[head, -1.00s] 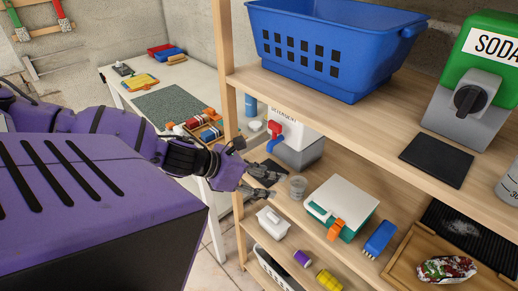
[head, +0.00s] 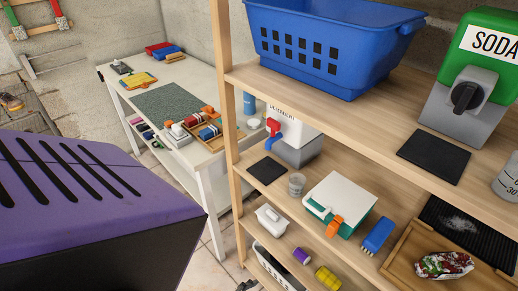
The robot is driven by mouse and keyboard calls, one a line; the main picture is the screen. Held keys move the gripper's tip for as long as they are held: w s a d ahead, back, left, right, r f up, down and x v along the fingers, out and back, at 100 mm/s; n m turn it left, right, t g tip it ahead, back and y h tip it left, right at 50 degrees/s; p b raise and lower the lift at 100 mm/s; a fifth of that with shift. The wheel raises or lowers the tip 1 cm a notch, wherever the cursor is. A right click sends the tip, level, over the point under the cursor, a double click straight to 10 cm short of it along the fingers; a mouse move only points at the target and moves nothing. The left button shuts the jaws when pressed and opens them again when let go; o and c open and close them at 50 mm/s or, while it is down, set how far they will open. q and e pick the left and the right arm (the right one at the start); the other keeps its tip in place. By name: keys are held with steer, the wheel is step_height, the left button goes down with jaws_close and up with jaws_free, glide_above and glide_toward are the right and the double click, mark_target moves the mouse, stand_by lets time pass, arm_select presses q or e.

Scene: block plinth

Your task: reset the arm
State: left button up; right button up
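My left arm no longer reaches across the head view. A small dark shape (head: 247,285) at the bottom edge, beside the foot of the shelf, looks like a fingertip of my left gripper. The rest of that gripper is out of frame or hidden, so its opening cannot be told. My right gripper is not in view. A purple part of my own body fills the lower left.
A wooden shelf unit (head: 232,130) stands close at right, holding a blue basket (head: 330,75), a soda dispenser (head: 470,90), a detergent dispenser (head: 292,145), a clear cup (head: 297,184) and a white-lidded box (head: 345,198). A white table (head: 205,75) stands behind. Floor shows between.

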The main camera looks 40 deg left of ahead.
arm_select(q)
steer(key=shift+s+d+f+n, duration=0.15)
steer(key=shift+d+f+n, duration=0.05)
steer(key=shift+d+n, duration=0.4)
steer(key=shift+s+d+f+n, duration=0.1)
steer(key=shift+d+f+n, duration=0.1)
steer(key=shift+d+n, duration=0.4)
